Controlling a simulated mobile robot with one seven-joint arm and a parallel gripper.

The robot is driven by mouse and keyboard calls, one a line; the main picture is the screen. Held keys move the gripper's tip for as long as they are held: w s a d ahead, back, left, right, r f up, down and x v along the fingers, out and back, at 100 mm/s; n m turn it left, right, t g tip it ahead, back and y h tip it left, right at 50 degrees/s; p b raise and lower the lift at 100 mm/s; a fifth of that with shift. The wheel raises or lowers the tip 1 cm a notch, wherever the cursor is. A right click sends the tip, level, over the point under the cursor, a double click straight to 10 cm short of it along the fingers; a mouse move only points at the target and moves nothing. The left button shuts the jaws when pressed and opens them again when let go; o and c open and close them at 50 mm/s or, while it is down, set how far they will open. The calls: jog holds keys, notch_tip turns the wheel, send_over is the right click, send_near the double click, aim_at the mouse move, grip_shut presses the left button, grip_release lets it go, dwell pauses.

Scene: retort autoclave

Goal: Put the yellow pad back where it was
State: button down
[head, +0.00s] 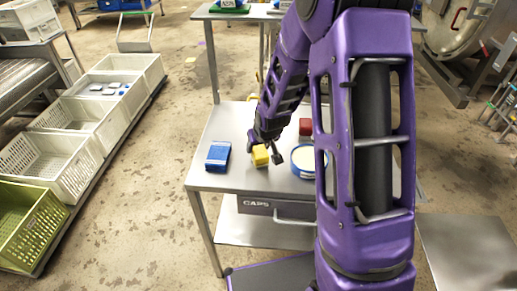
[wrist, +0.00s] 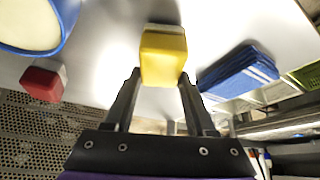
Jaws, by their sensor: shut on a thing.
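The yellow pad (head: 260,156) is a small block at the end of my arm, above or on the steel table (head: 222,130). My gripper (head: 266,150) is shut on it. In the wrist view the yellow pad (wrist: 163,57) sits between the two fingertips of my gripper (wrist: 160,77), with a pale layer along its far edge. I cannot tell whether the pad touches the tabletop. Part of it is hidden by a finger in the head view.
A blue folded cloth (head: 218,156) lies left of the pad. A red block (head: 305,126) and a round blue-rimmed tub (head: 303,164) with pale contents are to the right. A drawer marked CAPS (head: 258,206) hangs below. White crates (head: 83,128) line the left. The tabletop's front left is clear.

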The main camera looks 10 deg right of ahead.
jog(key=shift+f, duration=0.25)
jog(key=shift+f, duration=0.15)
jog(key=shift+c, duration=1.1)
grip_release()
jog(key=p+v, duration=0.2)
jog(key=v, duration=1)
jog(key=shift+p, duration=0.3)
